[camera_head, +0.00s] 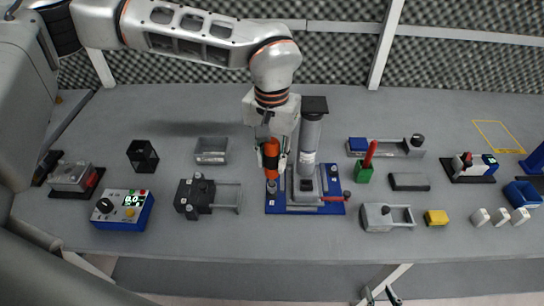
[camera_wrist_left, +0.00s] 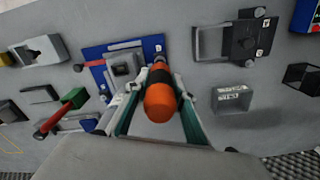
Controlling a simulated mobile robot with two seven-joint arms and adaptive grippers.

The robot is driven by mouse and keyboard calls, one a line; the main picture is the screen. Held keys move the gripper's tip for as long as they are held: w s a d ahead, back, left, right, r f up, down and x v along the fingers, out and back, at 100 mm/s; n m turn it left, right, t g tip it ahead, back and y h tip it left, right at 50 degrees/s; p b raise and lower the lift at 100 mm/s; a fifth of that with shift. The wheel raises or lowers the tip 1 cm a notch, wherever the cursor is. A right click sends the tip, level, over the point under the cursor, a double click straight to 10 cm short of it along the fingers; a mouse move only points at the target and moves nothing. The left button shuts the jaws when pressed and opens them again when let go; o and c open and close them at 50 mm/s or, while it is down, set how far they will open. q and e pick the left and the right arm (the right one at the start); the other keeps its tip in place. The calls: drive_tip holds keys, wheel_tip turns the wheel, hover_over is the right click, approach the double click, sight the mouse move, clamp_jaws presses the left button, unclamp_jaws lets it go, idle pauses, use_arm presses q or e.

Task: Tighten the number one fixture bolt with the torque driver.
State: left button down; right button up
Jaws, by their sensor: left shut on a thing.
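My left gripper (camera_head: 271,160) is shut on the torque driver (camera_head: 271,150), which has an orange and black body. The driver points down, and its lower end is at the front left corner of the blue fixture plate (camera_head: 308,209), over a bolt position. Whether it touches the bolt is hidden. In the left wrist view, the driver (camera_wrist_left: 160,100) sits between the fingers, with the blue plate (camera_wrist_left: 92,52) beyond it. The bolt head and its number are not readable. Dark fingertips of my right gripper (camera_head: 380,296) show at the bottom edge, apart and empty.
A tall grey cylinder (camera_head: 311,140) stands on the plate close to the left gripper. A controller box (camera_head: 124,209) and a dark clamp fixture (camera_head: 195,195) are to the left. A red-handled tool in a green holder (camera_head: 365,172) and a grey clamp (camera_head: 378,217) are to the right.

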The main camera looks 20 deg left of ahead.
sight(272, 140)
use_arm(q)
drive_tip(key=shift+f, duration=0.35)
idle(0.6)
drive_tip(key=shift+f, duration=0.25)
idle(1.7)
drive_tip(key=shift+r+p, duration=0.1)
drive_tip(key=shift+p, duration=0.2)
drive_tip(key=shift+r+p, duration=1.95)
drive_tip(key=shift+r, duration=0.5)
